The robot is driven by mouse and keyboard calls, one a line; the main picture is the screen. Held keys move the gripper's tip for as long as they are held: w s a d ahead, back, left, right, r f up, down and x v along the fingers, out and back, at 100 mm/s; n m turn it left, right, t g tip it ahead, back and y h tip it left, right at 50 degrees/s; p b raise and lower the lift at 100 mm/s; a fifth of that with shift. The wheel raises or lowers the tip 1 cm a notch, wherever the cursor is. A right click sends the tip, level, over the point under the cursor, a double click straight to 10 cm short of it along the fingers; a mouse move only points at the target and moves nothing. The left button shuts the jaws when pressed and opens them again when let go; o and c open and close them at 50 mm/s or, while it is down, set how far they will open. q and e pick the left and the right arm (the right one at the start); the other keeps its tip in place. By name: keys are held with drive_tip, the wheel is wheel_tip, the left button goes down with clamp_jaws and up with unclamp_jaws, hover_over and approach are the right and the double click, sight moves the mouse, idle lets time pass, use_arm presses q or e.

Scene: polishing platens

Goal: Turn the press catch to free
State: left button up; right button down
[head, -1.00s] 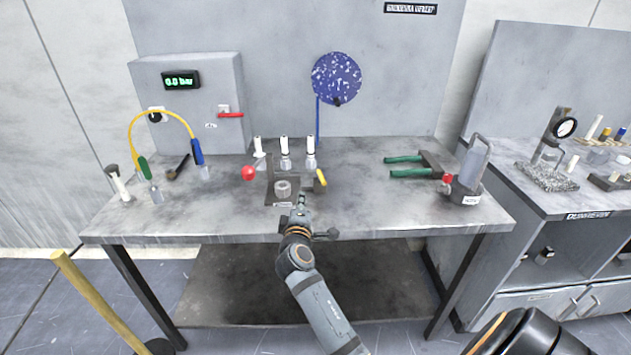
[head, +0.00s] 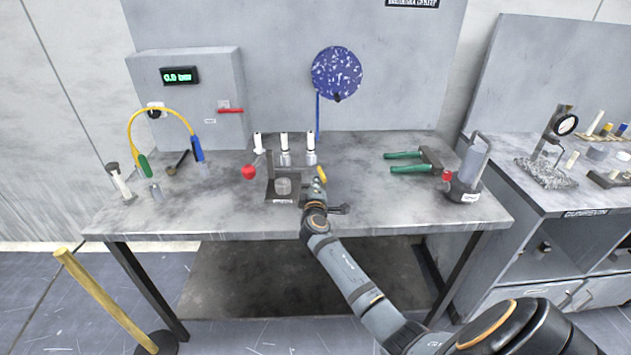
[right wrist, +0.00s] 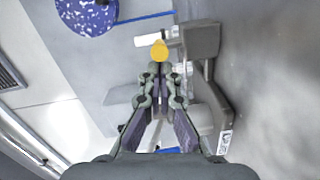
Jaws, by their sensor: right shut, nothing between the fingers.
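The small press (head: 270,188) stands near the front middle of the bench, with a dark frame, a grey cylinder in it and a red ball lever (head: 249,172) on its left. I take the yellow knob (head: 322,173) on its right side to be the catch. My right gripper (head: 319,184) is shut and empty, just in front of the knob. In the right wrist view the yellow knob (right wrist: 160,50) lies just beyond the fingertips (right wrist: 160,70), beside the dark press frame (right wrist: 204,42). I cannot tell whether they touch. My left gripper is out of view.
Several white-topped vials (head: 284,150) stand behind the press. Green-handled pliers (head: 408,169) and a grey holder (head: 465,190) are at the right, a yellow hose (head: 160,112) at the left.

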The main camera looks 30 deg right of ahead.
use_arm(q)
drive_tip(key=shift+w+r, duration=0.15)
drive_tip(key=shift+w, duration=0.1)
use_arm(e)
drive_tip(key=shift+d, duration=0.1)
drive_tip(key=shift+s+d+n+t+y, duration=0.1)
drive_tip(key=shift+n+t+y, duration=0.2)
drive_tip(key=shift+y, duration=0.1)
use_arm(q)
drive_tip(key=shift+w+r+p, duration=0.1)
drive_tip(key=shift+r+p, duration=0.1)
drive_tip(key=shift+p, duration=0.1)
